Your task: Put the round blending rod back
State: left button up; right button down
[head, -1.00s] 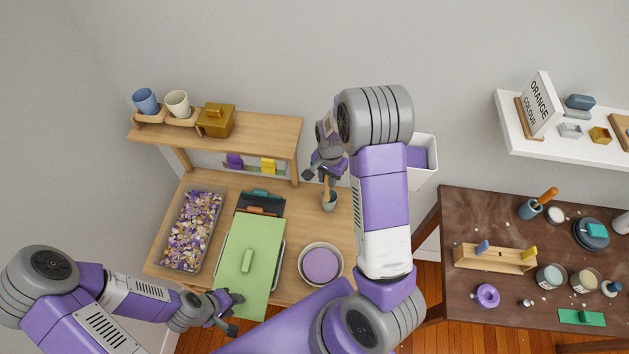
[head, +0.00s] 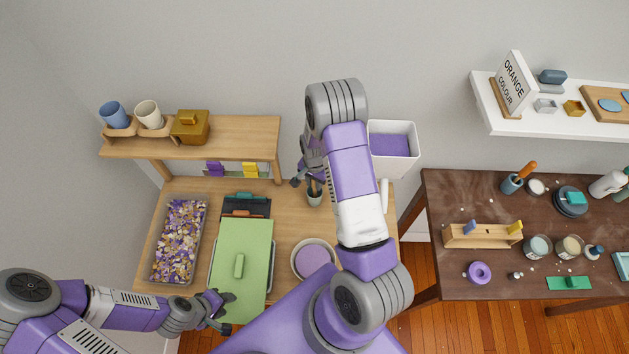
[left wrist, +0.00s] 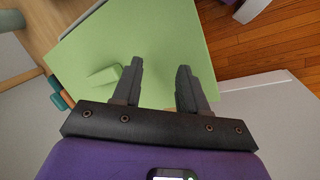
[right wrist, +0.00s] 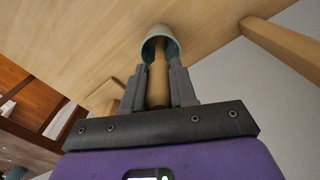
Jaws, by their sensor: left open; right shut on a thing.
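The round blending rod (right wrist: 158,78) is a plain wooden stick, and it shows in the right wrist view. My right gripper (right wrist: 158,90) is shut on it. The rod's far end is inside the mouth of a small grey-green cup (right wrist: 160,38). In the head view the cup (head: 314,198) stands on the light wooden table, below my right gripper (head: 312,180). My right arm hides part of that area. My left gripper (head: 224,310) is open and empty near the front edge of the green lid (head: 243,285); its open fingers (left wrist: 160,85) also show in the left wrist view.
A tray of coloured chips (head: 158,270) stands at the table's left. A round bowl (head: 296,266) is right of the green lid. A shelf (head: 235,135) with cups is behind. A white bin (head: 411,130) is at the right. A dark table (head: 450,205) stands farther right.

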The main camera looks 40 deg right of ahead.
jog(key=c, duration=0.9)
grip_release()
jog(key=shift+f, duration=0.1)
notch_tip(320, 180, up, 12)
jog(key=shift+r, duration=0.2)
jog(key=s+a+f+n+y, duration=0.2)
jog(key=s+a+f+n, duration=0.4)
jog(key=a+f, duration=0.65)
jog(key=s+a+f+n+y, duration=0.2)
jog(key=s+a+n, duration=0.2)
jog(key=s+a, duration=0.4)
jog(key=a, duration=0.4)
jog(key=shift+s+n+t, duration=0.2)
jog(key=shift+n+t, duration=0.1)
jog(key=shift+n, duration=0.1)
